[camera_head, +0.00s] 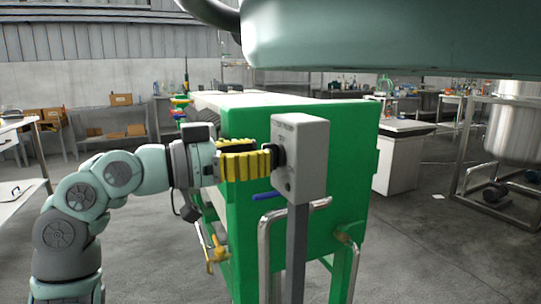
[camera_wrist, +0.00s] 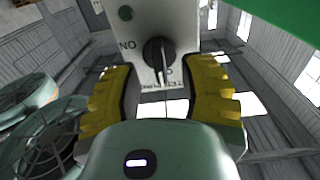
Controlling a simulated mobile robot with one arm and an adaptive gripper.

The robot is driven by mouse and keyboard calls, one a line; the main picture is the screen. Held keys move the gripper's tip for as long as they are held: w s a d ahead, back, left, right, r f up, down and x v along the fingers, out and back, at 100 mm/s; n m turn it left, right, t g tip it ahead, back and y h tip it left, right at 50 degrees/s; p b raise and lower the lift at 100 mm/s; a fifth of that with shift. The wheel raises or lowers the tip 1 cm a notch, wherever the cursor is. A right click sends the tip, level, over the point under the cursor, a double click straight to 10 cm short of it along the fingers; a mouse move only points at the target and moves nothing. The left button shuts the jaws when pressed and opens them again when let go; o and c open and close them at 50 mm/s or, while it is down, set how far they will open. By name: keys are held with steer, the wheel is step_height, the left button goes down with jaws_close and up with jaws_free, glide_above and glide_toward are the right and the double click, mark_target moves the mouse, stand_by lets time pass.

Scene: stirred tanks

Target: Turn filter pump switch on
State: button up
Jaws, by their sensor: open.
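The filter pump switch is a grey box (camera_head: 310,158) on a grey post, with a black rotary knob (camera_head: 279,155) on its left side. In the wrist view the knob (camera_wrist: 158,52) is on the pale switch face (camera_wrist: 150,18), with upside-down "ON" lettering to its left and more lettering below, partly hidden. My gripper (camera_head: 268,163) reaches in from the left with its yellow fingers at the knob. In the wrist view my gripper (camera_wrist: 163,72) is open, one finger on each side of the knob, with gaps visible. Finger contact with the switch face cannot be told.
A large green machine (camera_head: 345,190) stands right behind the switch. The switch post (camera_head: 296,255) runs down beside bent metal pipes (camera_head: 265,250). A big grey-green tank (camera_head: 390,40) hangs over the top. Open floor (camera_head: 430,240) lies to the right.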

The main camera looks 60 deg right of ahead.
steer(key=shift+x, duration=1.05)
jaws_close()
steer(key=shift+a, duration=0.1)
